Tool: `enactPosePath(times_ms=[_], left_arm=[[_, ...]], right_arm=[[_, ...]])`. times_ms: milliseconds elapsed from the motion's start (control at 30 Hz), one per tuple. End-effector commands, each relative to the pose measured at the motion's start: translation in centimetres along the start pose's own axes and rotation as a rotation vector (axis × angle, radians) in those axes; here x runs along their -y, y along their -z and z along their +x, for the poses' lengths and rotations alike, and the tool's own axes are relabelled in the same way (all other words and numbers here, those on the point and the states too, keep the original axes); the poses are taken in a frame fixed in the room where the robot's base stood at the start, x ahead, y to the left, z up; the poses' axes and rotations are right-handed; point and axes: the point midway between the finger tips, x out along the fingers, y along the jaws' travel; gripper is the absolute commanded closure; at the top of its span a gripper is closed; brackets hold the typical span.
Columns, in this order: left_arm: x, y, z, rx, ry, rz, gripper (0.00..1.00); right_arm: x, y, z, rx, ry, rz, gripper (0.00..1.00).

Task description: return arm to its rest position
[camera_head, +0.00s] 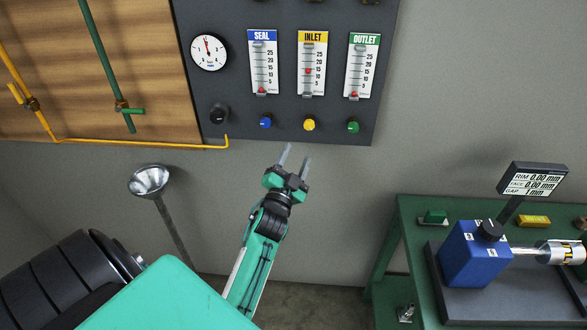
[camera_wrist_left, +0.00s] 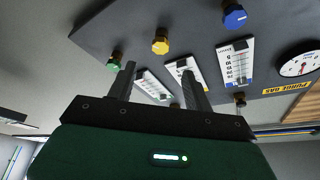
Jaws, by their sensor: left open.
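My left gripper (camera_head: 295,160) is raised in front of the dark wall panel (camera_head: 225,90), just below its lower edge in the head view. Its two fingers are apart with nothing between them. In the left wrist view the fingers (camera_wrist_left: 158,88) point toward the panel's flowmeters and knobs. The panel carries a blue knob (camera_head: 266,121), a yellow knob (camera_head: 309,124) and a green knob (camera_head: 352,127) under the SEAL (camera_head: 263,62), INLET (camera_head: 312,64) and OUTLET (camera_head: 362,66) gauges. The gripper appears apart from the knobs. My right gripper is not in view.
A green bench (camera_head: 388,240) at the right holds a blue block (camera_head: 470,258) with a shaft and a small display (camera_head: 533,180). A metal funnel-topped stand (camera_head: 149,181) is left of my arm. Yellow and green pipes (camera_head: 100,55) run along the left wall.

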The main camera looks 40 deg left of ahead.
Motion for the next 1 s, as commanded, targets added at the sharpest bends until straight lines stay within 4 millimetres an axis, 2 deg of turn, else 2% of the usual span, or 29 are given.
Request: enactPosePath(times_ms=[200,767,867,967,1000], left_arm=[[0.0,0.0,-1.4,0.0,0.0,-0.001,0.48],[-0.1,0.0,-1.4,0.001,-0.002,-0.001,0.48],[-1.4,-1.0,-1.7,0.02,-0.029,-0.014,0.48],[-5.2,-3.5,-2.5,0.072,-0.102,-0.049,0.48],[-7.2,-4.9,-3.2,0.103,-0.142,-0.068,0.48]], right_arm=[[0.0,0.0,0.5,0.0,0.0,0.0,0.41],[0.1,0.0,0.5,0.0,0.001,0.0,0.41],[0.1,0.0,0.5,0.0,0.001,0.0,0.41],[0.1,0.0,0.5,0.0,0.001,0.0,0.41],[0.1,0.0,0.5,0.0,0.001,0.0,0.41]])
